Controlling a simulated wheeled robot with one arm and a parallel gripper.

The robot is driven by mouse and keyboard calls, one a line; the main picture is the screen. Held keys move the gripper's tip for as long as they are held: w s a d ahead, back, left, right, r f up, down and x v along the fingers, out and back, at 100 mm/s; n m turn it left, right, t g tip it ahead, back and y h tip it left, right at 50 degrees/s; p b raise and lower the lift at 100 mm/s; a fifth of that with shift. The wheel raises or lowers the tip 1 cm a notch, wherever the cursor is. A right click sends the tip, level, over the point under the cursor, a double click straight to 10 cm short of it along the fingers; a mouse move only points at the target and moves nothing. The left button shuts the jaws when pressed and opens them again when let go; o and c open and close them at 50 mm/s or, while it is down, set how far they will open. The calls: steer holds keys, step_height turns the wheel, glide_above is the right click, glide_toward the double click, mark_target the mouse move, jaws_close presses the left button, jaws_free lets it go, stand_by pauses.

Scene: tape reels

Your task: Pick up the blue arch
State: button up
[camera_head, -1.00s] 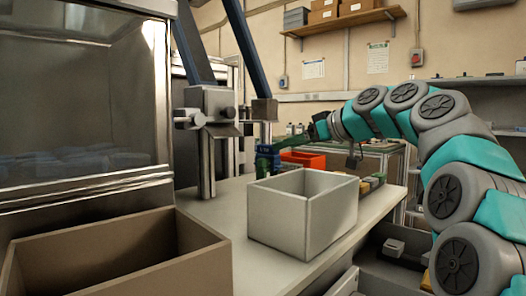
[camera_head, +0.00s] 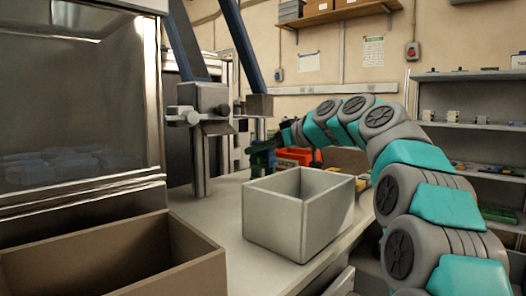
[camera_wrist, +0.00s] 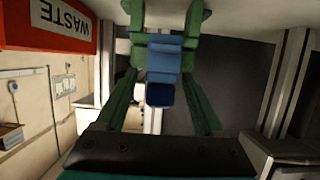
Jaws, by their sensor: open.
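A blue block (camera_wrist: 162,62), which I take to be the blue arch, shows between the green fingers in the wrist view. Its arch shape cannot be made out, and its lower part is darker. My gripper (camera_wrist: 166,22) is open, with one finger on each side of the block; I cannot tell whether they touch it. In the head view my gripper (camera_head: 262,156) is small, behind the pale box and near the metal stand. The blue block cannot be made out there.
A pale open box (camera_head: 290,222) stands on the bench in front of my gripper. A red bin (camera_head: 297,155), marked WASTE in the wrist view (camera_wrist: 62,22), is close beside the gripper. A metal stand (camera_head: 200,140) rises at left; a brown box (camera_head: 120,262) is nearer.

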steer(key=shift+c, duration=0.3)
jaws_close()
steer(key=shift+r, duration=0.15)
stand_by(0.4)
